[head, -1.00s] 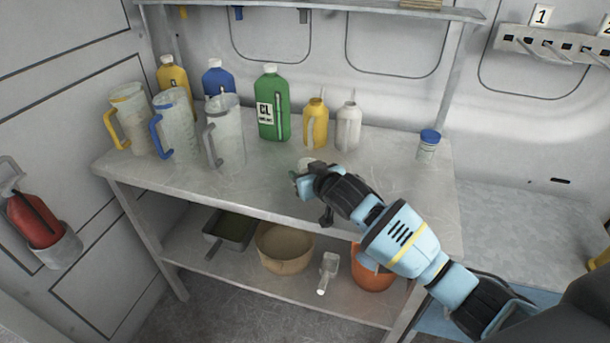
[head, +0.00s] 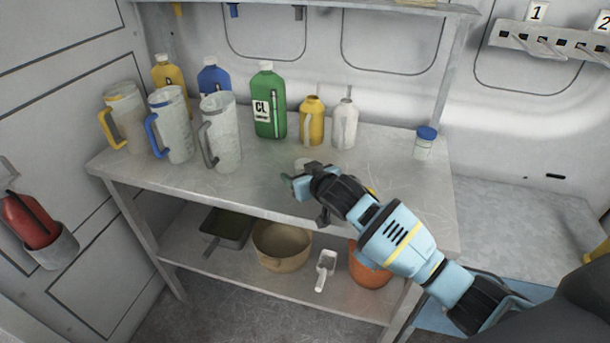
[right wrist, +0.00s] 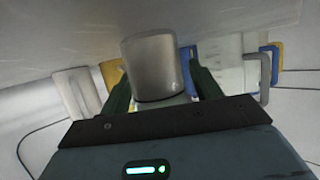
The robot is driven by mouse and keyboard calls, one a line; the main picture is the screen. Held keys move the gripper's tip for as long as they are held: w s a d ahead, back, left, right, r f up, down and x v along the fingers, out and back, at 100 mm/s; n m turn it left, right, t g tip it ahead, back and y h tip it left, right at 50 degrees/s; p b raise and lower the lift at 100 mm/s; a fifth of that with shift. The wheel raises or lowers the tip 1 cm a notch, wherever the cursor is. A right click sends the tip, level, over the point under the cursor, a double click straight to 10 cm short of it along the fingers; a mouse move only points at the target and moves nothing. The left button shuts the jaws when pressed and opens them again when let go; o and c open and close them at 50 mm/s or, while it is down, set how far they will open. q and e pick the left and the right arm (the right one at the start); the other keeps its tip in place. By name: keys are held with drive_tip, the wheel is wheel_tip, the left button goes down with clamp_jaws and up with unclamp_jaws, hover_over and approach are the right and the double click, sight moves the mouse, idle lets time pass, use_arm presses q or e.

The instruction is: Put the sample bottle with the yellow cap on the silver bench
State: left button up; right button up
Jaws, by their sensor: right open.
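The silver bench (head: 270,185) is a grey metal worktop with a lower shelf. My right gripper (head: 298,178) is low over its front middle. In the right wrist view my gripper (right wrist: 160,85) is open, with a plain grey, rounded cylinder (right wrist: 152,68) between its dark green fingers. I cannot tell whether they touch it. A pale round top (head: 304,163) shows just behind the gripper in the head view. A small clear bottle with a blue cap (head: 425,143) stands at the bench's right end. I cannot make out a yellow-capped sample bottle. My left gripper is not in view.
Several jugs (head: 220,135), a green CL bottle (head: 268,105), a yellow can (head: 311,122) and a white can (head: 345,125) stand behind the gripper. A basin (head: 281,248) and an orange bucket (head: 370,270) are on the shelf. The bench's front right is fairly clear.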

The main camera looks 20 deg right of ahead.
drive_tip(key=shift+s+d+r, duration=0.1)
drive_tip(key=shift+s+r, duration=0.25)
drive_tip(key=shift+s, duration=0.15)
drive_tip(key=p+v, duration=0.1)
drive_tip(key=v, duration=0.8)
drive_tip(key=shift+s+r, duration=0.2)
drive_tip(key=shift+s+d+r, duration=0.15)
drive_tip(key=shift+s+r, duration=0.05)
drive_tip(key=shift+s, duration=0.45)
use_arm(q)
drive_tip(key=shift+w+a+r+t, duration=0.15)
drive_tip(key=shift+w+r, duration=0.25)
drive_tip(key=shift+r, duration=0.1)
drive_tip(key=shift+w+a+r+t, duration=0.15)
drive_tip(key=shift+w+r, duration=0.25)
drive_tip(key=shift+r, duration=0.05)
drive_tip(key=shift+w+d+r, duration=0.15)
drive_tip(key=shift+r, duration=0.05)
